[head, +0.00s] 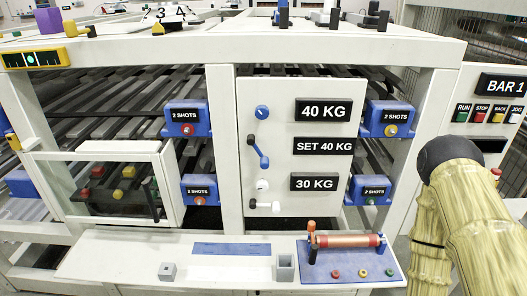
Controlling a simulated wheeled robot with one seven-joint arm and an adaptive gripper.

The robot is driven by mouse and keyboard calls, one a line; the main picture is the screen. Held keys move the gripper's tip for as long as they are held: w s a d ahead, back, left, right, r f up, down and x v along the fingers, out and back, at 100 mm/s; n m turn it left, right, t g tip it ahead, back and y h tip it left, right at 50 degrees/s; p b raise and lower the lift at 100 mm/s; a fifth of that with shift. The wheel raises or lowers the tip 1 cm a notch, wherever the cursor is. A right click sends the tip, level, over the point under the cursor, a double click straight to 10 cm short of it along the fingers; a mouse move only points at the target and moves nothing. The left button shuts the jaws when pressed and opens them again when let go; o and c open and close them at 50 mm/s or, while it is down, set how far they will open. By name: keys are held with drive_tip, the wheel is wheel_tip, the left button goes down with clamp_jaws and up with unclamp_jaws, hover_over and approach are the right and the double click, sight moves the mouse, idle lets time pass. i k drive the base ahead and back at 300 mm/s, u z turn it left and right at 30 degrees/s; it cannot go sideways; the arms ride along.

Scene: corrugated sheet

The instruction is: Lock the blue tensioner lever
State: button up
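The blue tensioner lever (258,150) is on the white panel in the middle of the machine. It slants from a dark knob at its upper left to a blue end at its lower right. A round blue knob (262,112) sits above it. Below are a white knob (262,184) and a white lever (264,205) lying about level, with dark ends. Labels read "40 KG" (323,111), "SET 40 KG" (323,146) and "30 KG" (314,182). My arm shows at the right, apart from the lever; my gripper is out of view.
Blue "2 SHOTS" boxes (187,118) flank the panel on both sides. A clear-fronted box (117,150) is at left, a button panel (490,112) at right.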

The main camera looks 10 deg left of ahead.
sight(265, 161)
drive_tip(key=z, duration=1.95)
drive_tip(key=k, duration=1.2)
drive_tip(key=u, duration=1.8)
drive_tip(key=i, duration=0.5)
drive_tip(key=z, duration=0.05)
